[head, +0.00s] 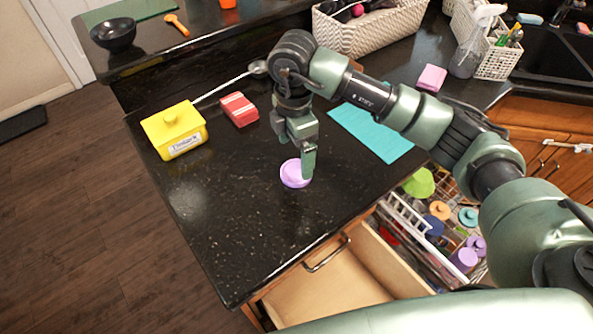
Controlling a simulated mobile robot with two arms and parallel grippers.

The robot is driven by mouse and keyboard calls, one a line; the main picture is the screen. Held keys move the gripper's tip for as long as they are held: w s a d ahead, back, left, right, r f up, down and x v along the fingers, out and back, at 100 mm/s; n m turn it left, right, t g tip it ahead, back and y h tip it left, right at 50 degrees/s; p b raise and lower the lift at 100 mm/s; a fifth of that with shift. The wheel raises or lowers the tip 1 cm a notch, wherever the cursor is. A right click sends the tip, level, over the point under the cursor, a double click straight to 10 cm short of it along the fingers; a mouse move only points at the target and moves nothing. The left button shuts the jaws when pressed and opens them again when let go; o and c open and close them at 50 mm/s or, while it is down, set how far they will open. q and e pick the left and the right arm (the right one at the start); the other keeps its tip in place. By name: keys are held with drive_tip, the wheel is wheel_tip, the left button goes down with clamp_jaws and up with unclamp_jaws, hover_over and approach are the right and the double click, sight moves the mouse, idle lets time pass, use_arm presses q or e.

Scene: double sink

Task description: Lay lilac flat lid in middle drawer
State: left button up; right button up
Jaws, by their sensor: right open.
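The lilac flat lid (293,176) lies on the black countertop, near the counter's front edge. My right gripper (306,165) points down directly over the lid, with its fingers at the lid's right side. It is open. The fingers hide part of the lid, and I cannot tell whether they touch it. An open wooden drawer (325,292) juts out below the counter edge, and the part of its inside that shows is empty. My left gripper does not show.
A yellow box (174,131), a red packet (239,109) and a teal mat (372,132) are on the counter. An open dishwasher rack (408,222) with colourful dishes is right of the drawer. A woven basket (370,27) stands behind. The counter's front left is clear.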

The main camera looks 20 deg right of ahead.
sight(295, 171)
wheel_tip(295, 171, down, 5)
drive_tip(key=shift+s+f+p, duration=0.1)
drive_tip(key=shift+f+p, duration=0.1)
drive_tip(key=shift+p, duration=1)
drive_tip(key=shift+f, duration=0.4)
drive_tip(key=c, duration=1.6)
drive_tip(key=shift+r, duration=0.15)
